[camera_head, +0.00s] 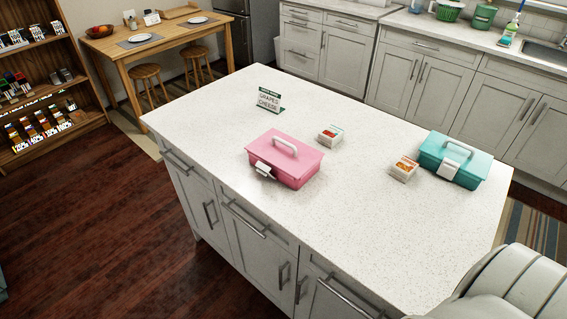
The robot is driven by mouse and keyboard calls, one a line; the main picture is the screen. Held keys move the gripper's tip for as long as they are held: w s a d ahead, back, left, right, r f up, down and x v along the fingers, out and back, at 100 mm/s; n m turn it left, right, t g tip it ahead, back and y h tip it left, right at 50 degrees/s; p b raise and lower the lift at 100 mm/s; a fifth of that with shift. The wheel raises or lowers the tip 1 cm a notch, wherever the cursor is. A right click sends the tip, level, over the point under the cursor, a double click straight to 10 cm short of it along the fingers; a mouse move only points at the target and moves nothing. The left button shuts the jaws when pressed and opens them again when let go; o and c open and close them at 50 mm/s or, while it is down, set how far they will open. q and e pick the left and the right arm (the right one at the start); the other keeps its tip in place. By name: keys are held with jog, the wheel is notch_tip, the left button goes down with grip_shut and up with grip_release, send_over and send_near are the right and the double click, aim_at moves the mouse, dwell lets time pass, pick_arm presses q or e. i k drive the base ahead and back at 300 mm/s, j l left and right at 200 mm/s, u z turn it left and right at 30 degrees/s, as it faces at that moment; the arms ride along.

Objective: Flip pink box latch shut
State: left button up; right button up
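The pink box (289,161) stands on the white-topped kitchen island, left of the island's middle. Its lid is down and a white handle (285,146) arches over the top. The white latch (263,169) is on the box's front-left face and seems to stick out from it; its exact angle is too small to tell. Neither of my grippers is in view.
A teal box (454,160) with a white latch stands at the right of the island (240,100). Two small cartons (330,136) (404,169) and a shopping-list sign (269,102) stand behind and beside the pink box. The countertop in front is clear.

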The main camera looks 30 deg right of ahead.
aim_at(263, 168)
jog(key=i+j+z, duration=0.1)
jog(key=z, duration=0.35)
jog(key=i+j+z, duration=0.25)
jog(key=z, duration=0.2)
jog(key=i+j+z, duration=0.1)
jog(key=j+z, duration=0.15)
jog(key=z, duration=0.2)
jog(key=k+l+u, duration=0.25)
jog(key=k+l, duration=0.3)
jog(key=k+l+u, duration=0.25)
jog(key=k+l, duration=0.2)
jog(key=k, duration=0.25)
